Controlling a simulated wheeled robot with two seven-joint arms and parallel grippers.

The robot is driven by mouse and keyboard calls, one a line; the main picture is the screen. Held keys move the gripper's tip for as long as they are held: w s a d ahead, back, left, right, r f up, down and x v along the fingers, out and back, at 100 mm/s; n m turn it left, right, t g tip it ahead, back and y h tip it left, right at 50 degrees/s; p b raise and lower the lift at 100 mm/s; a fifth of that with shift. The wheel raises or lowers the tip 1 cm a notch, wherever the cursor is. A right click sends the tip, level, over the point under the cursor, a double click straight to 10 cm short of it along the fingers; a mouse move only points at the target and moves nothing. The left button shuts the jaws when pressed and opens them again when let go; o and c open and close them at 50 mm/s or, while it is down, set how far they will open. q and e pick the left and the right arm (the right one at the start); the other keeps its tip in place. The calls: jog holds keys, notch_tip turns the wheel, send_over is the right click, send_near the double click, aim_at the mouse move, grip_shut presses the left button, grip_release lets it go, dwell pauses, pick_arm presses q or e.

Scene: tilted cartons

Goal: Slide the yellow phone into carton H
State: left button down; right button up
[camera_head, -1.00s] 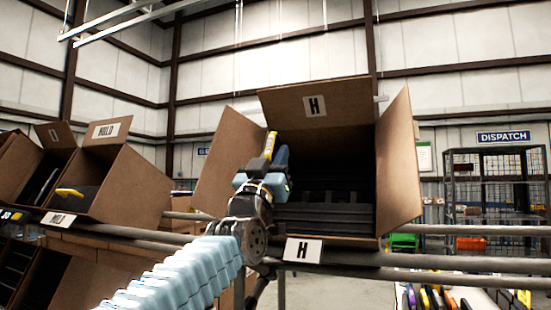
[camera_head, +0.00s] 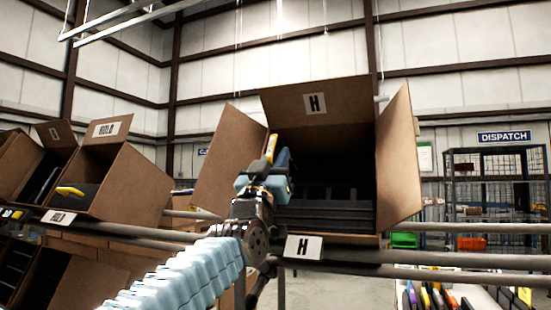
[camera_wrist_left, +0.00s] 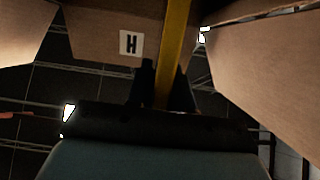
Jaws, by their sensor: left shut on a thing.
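The yellow phone (camera_head: 271,147) is held upright by my left gripper (camera_head: 271,163), in front of the left part of carton H's opening. In the left wrist view the phone (camera_wrist_left: 173,45) is a narrow yellow strip, seen edge-on between the dark fingers (camera_wrist_left: 164,88). Carton H (camera_head: 399,165) is a tilted brown box with open flaps and H labels on its back flap and the rail below. Black ribbed dividers (camera_head: 335,213) stand inside it. My arm hides its lower left part, and I cannot tell whether the phone touches a divider. My right gripper is not in view.
A HOLD carton (camera_head: 135,185) with a yellow-edged item stands on the left, beside another open carton. Grey rails (camera_head: 420,259) run along the front below the cartons. Carton H's side flaps spread left and right. A wire rack (camera_head: 497,195) stands behind on the right.

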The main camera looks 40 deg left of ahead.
pick_arm(q)
jog(key=shift+w, duration=0.1)
dwell(0.5)
jog(key=shift+w+a+f, duration=0.1)
jog(key=shift+w+f, duration=0.2)
jog(key=shift+w, duration=0.25)
jog(key=shift+w+a+f, duration=0.1)
jog(key=shift+w+f, duration=0.15)
jog(key=shift+w, duration=0.25)
jog(key=shift+w+p, duration=0.15)
jog(key=shift+p, duration=0.15)
jog(key=shift+w+a+f, duration=0.1)
jog(key=shift+a+f, duration=0.1)
jog(key=shift+a, duration=0.1)
